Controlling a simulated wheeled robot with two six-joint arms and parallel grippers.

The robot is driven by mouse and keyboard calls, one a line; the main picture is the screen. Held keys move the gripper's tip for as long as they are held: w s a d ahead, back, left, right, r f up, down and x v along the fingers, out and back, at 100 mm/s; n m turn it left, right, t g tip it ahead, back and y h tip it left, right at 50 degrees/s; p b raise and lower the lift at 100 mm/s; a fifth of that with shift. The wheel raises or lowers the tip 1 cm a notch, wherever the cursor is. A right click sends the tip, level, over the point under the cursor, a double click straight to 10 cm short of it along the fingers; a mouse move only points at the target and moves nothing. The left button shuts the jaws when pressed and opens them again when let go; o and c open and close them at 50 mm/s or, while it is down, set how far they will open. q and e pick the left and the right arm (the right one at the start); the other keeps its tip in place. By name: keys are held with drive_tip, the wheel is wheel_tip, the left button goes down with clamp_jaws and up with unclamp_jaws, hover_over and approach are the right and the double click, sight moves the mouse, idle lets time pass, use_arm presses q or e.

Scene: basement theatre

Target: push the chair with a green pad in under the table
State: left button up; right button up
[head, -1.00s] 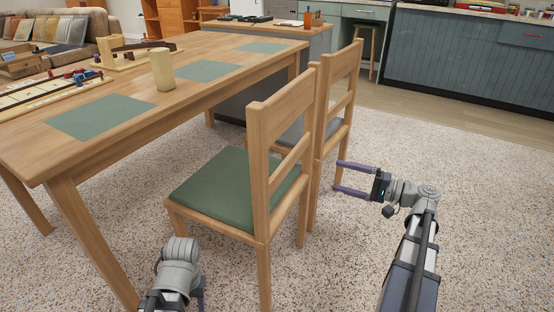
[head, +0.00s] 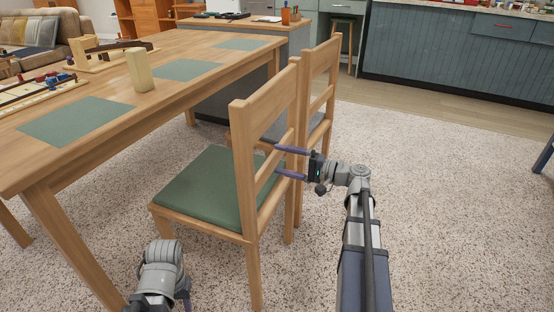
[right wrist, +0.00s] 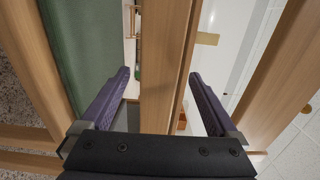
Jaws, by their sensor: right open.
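The chair with the green pad (head: 207,190) stands beside the wooden table (head: 125,117), its seat outside the table's near long edge and its back (head: 262,100) away from the table. My right gripper (head: 278,161) is open at the rear of that chair's back, fingers pointing left. In the right wrist view a wooden bar (right wrist: 164,70) lies between its spread fingers (right wrist: 159,76); I cannot tell if they touch it. The green pad (right wrist: 82,45) shows at left there. My left gripper (head: 186,292) is low at the front left, mostly hidden by its arm.
A second chair with a grey pad (head: 287,128) stands just beyond, close to the first. Speckled carpet (head: 430,180) is open on the right; a table leg (head: 78,245) stands at left.

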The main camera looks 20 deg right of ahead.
sight(277, 159)
drive_tip(key=shift+x, duration=1.75)
drive_tip(key=shift+c, duration=0.3)
clamp_jaws()
